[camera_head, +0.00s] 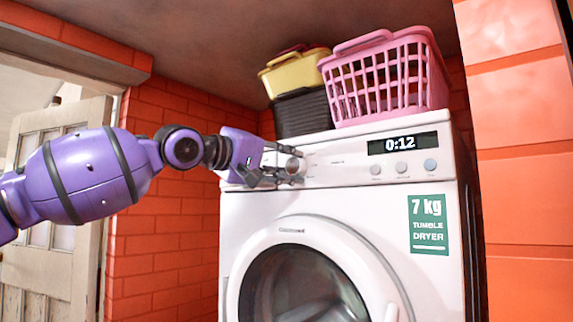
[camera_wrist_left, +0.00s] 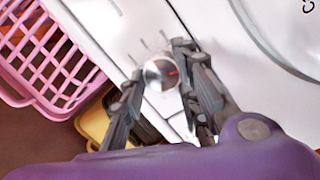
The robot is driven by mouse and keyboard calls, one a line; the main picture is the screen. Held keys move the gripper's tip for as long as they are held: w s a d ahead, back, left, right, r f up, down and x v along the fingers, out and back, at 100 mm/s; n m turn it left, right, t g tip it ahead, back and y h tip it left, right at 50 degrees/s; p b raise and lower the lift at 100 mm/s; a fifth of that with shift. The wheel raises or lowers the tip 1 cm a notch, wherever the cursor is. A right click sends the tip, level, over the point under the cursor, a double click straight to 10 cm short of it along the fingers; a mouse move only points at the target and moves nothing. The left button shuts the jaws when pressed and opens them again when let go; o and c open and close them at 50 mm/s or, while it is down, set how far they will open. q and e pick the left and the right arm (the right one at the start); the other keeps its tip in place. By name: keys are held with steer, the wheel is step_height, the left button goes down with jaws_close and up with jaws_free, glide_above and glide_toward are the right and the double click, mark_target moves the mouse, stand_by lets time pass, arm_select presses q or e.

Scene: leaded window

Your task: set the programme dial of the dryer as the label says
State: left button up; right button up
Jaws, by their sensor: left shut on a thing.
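The white tumble dryer (camera_head: 330,199) stands in a brick alcove, with a display reading 0:12. Its round silver programme dial (camera_head: 293,165) is at the left of the control panel. The green label (camera_head: 428,225) on the dryer front reads "7 kg TUMBLE DRYER". My right gripper is not in view.
A pink basket (camera_head: 388,78), a yellow container (camera_head: 292,74) and a dark crate (camera_head: 302,113) stand on top of the dryer. Three round buttons (camera_head: 402,167) sit below the display. Brick walls flank the dryer, and a pale door (camera_head: 55,190) is at left.

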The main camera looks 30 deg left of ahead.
mark_target(295, 162)
arm_select(q)
steer(key=shift+s+d+r, duration=0.1)
steer(key=shift+r, duration=0.15)
stand_by(0.3)
steer(key=o, duration=0.9)
steer(key=shift+o, duration=0.8)
steer(key=shift+d, duration=0.15)
steer(key=shift+f, duration=0.1)
steer(key=shift+s+a, duration=0.25)
steer(key=shift+s, duration=0.1)
steer(key=shift+v, duration=1.25)
steer(key=v, duration=0.8)
steer(key=shift+s, duration=0.4)
steer(key=shift+c, duration=0.2)
